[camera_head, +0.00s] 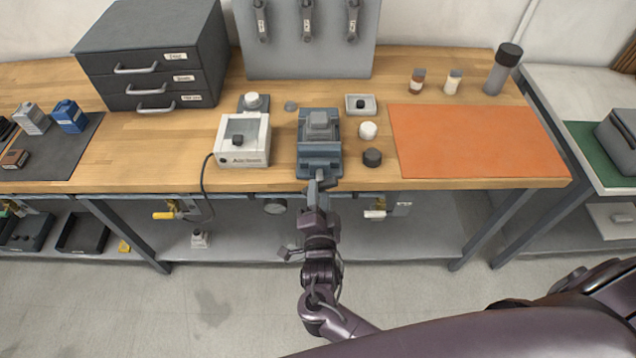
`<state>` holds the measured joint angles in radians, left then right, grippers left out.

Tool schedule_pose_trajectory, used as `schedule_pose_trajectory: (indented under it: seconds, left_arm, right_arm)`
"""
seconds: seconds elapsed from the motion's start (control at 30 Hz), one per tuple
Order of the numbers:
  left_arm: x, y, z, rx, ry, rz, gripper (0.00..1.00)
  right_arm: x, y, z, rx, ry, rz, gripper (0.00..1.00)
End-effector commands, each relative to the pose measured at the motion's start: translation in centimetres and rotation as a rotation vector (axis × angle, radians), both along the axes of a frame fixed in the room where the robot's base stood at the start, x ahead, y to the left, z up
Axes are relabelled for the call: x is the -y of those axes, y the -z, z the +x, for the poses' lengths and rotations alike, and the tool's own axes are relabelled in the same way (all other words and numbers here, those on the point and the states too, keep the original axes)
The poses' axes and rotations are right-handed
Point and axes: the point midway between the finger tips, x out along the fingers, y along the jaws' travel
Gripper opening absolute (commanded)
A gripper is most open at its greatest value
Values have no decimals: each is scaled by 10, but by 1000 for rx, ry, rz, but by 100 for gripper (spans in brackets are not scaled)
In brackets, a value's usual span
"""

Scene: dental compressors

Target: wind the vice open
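The vice (319,160) is a small blue-grey block-shaped tool at the front edge of the wooden bench, in the middle of the head view. A grey block sits at its top, between or on the jaws; I cannot tell which. My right gripper (318,188) reaches up from below to the vice's front end, where the handle would be. The fingertips are small and overlap the vice's front end, so I cannot tell whether they are shut on the handle. The handle itself is largely hidden. My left gripper is out of view.
A white box device (243,155) with a cable stands close left of the vice. A white cap (367,130) and a black knob (372,157) stand close right. An orange mat (470,140) lies bare farther right. A grey drawer cabinet (155,60) stands at the back left.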

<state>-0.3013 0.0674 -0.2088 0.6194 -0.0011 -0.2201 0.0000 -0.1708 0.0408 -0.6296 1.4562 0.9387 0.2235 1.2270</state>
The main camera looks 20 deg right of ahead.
Motion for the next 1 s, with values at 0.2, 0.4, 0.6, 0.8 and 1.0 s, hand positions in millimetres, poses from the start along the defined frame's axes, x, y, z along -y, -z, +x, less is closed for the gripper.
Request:
schedule_pose_trajectory:
  seconds: [0.2, 0.4, 0.6, 0.8, 1.0]
  left_arm:
    - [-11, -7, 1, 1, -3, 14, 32]
    - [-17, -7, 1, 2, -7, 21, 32]
    - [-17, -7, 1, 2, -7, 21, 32]
    - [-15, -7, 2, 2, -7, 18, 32]
    - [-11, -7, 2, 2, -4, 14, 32]
  right_arm:
    - [7, 0, 24, -1, -1, -2, 40]
    - [8, 1, 28, -3, 0, -1, 40]
    - [8, 1, 27, -2, 0, 0, 31]
    - [8, 1, 27, -3, -1, -1, 5]
    - [8, 1, 27, -6, -1, -10, 2]
